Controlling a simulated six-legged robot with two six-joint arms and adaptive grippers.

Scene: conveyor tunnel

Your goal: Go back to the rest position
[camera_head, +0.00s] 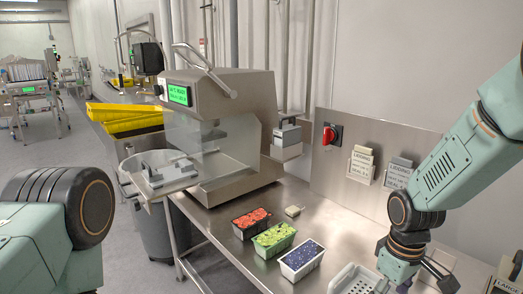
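My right arm comes in from the upper right and points down over the steel table (340,225). Its gripper (415,272) is low at the right, near a white perforated tray (352,281). Its fingers are dark, partly hidden and cut by the lower frame edge, so I cannot tell if they are open or shut. Only a thick joint of my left arm shows at the lower left; its gripper is out of view.
Red (251,222), green (274,239) and blue-purple (302,260) filled trays stand on the table beside a small pale block (294,211). A steel tunnel machine (225,130) stands behind. A panel with a red switch (329,136) and yellow crates (125,118) stand further back.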

